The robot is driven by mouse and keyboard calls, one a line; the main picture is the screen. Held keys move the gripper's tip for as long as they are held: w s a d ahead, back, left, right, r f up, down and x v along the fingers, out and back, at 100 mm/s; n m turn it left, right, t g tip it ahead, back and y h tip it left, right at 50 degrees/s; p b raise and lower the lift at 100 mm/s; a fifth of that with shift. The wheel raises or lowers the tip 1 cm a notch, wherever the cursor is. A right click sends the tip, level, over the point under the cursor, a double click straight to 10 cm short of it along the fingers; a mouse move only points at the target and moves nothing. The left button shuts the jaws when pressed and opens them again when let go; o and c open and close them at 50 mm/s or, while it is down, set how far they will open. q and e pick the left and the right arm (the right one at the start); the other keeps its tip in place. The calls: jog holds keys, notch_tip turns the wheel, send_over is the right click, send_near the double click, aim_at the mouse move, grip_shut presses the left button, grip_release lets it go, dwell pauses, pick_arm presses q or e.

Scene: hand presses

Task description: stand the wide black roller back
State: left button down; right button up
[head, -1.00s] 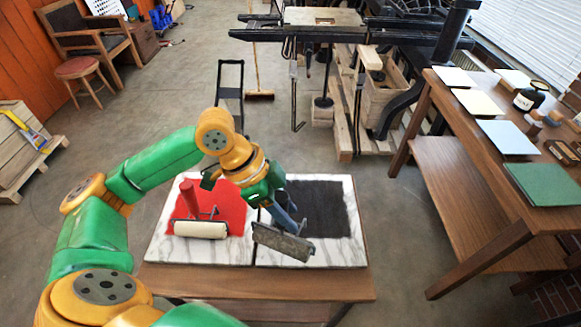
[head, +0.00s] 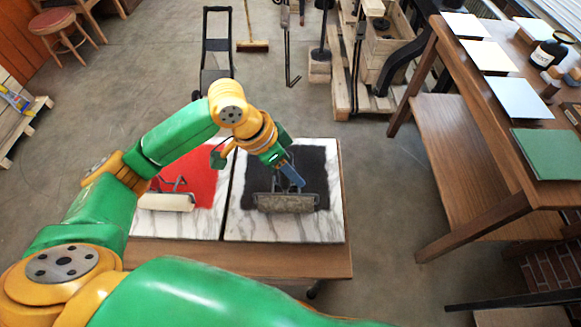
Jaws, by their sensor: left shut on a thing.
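The wide black roller (head: 287,203) has a dark grey drum and a blue handle. It is on the right marble slab (head: 300,230), at the near part of the black ink patch (head: 318,170). My left gripper (head: 285,168) is shut on its blue handle, which tilts up toward the gripper. I cannot tell whether the drum touches the slab. A second roller with a pale drum (head: 166,202) is on the left slab by the red ink patch (head: 200,184), partly hidden by my arm. My right gripper is not in view.
Both slabs lie on a low wooden table (head: 240,258). A broom (head: 253,45) and a black hand truck (head: 217,50) stand behind. Floor between table and bench is clear.

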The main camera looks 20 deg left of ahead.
pick_arm(q)
jog(key=shift+s+a, duration=0.15)
jog(key=shift+s, duration=0.1)
jog(key=shift+w+f, duration=0.1)
jog(key=shift+w, duration=0.05)
dwell(0.4)
grip_release()
jog(key=p+v, duration=0.8)
jog(key=v, duration=0.1)
dwell(0.6)
dwell(0.4)
